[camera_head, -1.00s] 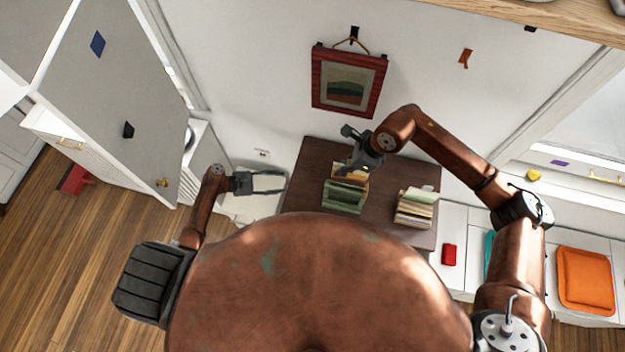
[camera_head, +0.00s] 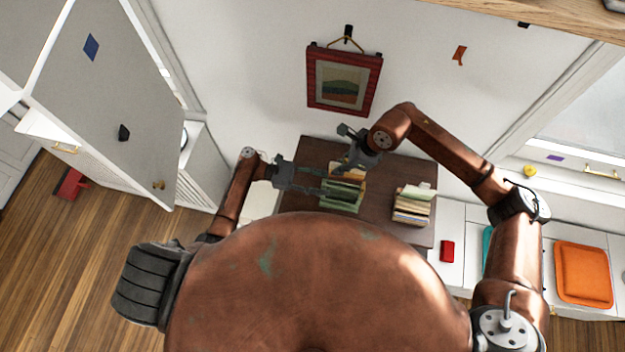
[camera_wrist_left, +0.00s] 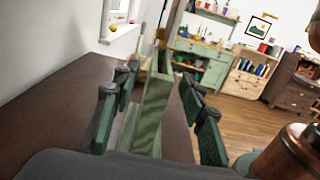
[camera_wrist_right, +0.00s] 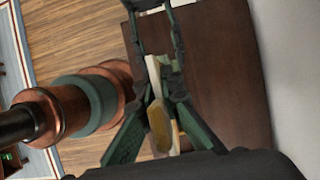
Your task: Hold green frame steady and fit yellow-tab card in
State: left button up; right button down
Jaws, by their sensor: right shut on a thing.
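The green frame (camera_head: 341,199) stands on the dark brown table. My left gripper (camera_head: 318,182) reaches it from the left; in the left wrist view the green frame (camera_wrist_left: 152,115) lies between the two spread fingers, with gaps on both sides. My right gripper (camera_head: 352,164) is above the frame's far side, shut on the yellow-tab card. The yellow tab (camera_wrist_right: 158,124) shows between its fingers in the right wrist view; the card's lower part is largely hidden. I cannot tell whether the card touches the frame.
A stack of cards or books (camera_head: 412,207) sits on the table (camera_head: 388,190) to the right. A red-framed picture (camera_head: 343,80) hangs on the wall behind. A red block (camera_head: 447,251) and an orange cushion (camera_head: 583,274) lie farther right. The table's right part has bare room.

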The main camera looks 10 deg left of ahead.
pick_arm(q)
send_near(360, 190)
jog(key=d, duration=0.4)
jog(key=shift+r, duration=0.25)
jog(key=shift+c, duration=0.2)
grip_shut()
pick_arm(e)
jog(key=shift+f, duration=0.1)
dwell(1.6)
jog(key=shift+f, duration=4.45)
jog(key=c, duration=2)
grip_release()
jog(key=shift+c, duration=0.2)
jog(key=shift+c, duration=0.2)
